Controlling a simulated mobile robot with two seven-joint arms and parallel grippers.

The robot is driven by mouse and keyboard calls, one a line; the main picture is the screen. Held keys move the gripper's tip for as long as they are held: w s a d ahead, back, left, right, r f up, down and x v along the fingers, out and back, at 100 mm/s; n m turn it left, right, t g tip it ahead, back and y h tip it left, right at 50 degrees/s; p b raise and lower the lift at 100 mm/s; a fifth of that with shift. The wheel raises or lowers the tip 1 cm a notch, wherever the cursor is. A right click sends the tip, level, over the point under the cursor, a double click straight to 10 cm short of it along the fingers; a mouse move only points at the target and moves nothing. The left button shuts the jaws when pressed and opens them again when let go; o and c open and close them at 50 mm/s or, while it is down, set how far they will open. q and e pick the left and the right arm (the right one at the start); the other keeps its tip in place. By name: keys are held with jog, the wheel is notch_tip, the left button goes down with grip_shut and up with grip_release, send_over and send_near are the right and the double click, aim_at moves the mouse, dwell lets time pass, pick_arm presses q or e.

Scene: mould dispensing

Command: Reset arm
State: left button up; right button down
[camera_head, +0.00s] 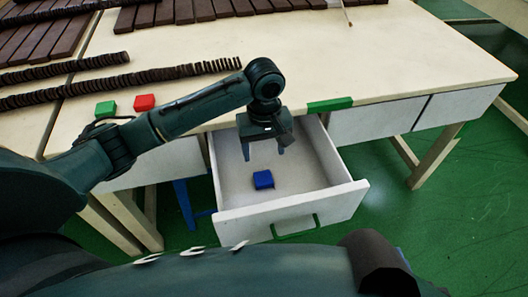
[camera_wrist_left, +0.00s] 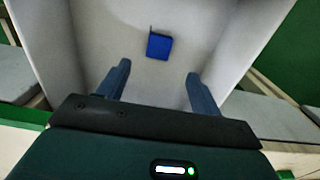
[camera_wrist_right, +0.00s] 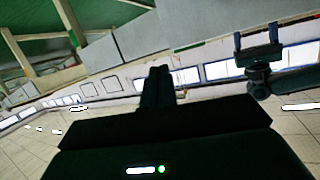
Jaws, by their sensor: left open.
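My left gripper (camera_head: 263,152) is open and empty, with its fingers pointing down over the open drawer (camera_head: 335,196). A blue block (camera_head: 263,180) lies on the drawer floor, apart from the fingers. In the left wrist view the blue block (camera_wrist_left: 159,46) shows ahead, between and beyond the two spread fingertips (camera_wrist_left: 158,72). My right gripper (camera_wrist_right: 158,78) shows only in the right wrist view, with its fingers together and nothing visible between them. It points away from the table, toward the room.
A green block (camera_head: 105,109) and a red block (camera_head: 144,102) sit on the pale table (camera_head: 380,55) at the left. Rows of dark brown bars (camera_head: 60,38) and thin brown pieces (camera_head: 150,76) lie behind them. The table's middle and right are mostly clear.

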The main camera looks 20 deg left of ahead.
jog(key=shift+w+a+r, duration=0.15)
jog(key=shift+w+a, duration=0.05)
jog(key=shift+w, duration=0.05)
